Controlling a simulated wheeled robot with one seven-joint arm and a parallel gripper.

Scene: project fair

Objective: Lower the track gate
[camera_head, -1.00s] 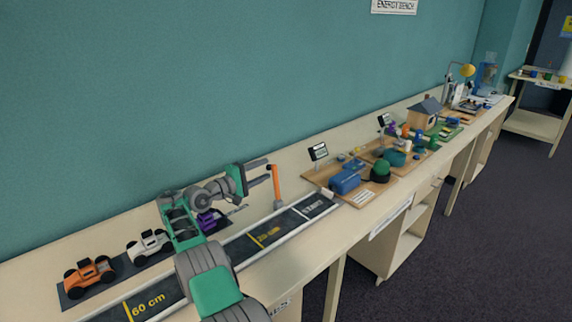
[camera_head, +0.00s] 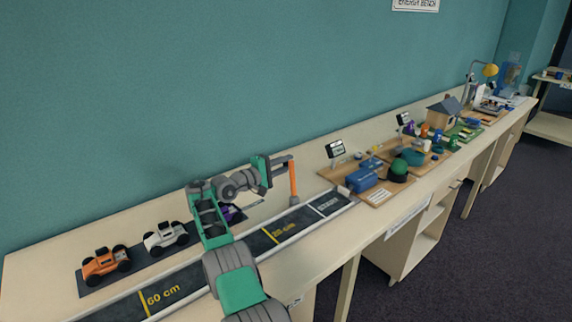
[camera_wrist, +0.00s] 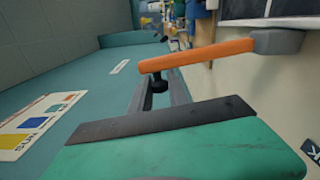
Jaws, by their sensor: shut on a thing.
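The track gate is an orange bar (camera_head: 293,181) standing nearly upright from a small grey pivot base (camera_head: 294,201) at the back edge of the dark track (camera_head: 187,282). In the wrist view the orange bar (camera_wrist: 205,56) runs from the grey pivot (camera_wrist: 278,41) to its free end, where a small black knob (camera_wrist: 158,82) sticks out. My gripper (camera_head: 287,160) is at the top of the bar. In the wrist view my gripper (camera_wrist: 158,88) has its two dark fingers on either side of the knob, shut on it.
An orange car (camera_head: 105,262) and a white car (camera_head: 165,238) stand on a dark mat left of my arm. A purple thing (camera_head: 232,213) is partly hidden behind my arm. A board with a blue device (camera_head: 362,180) stands right of the gate. The track surface beside the gate is clear.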

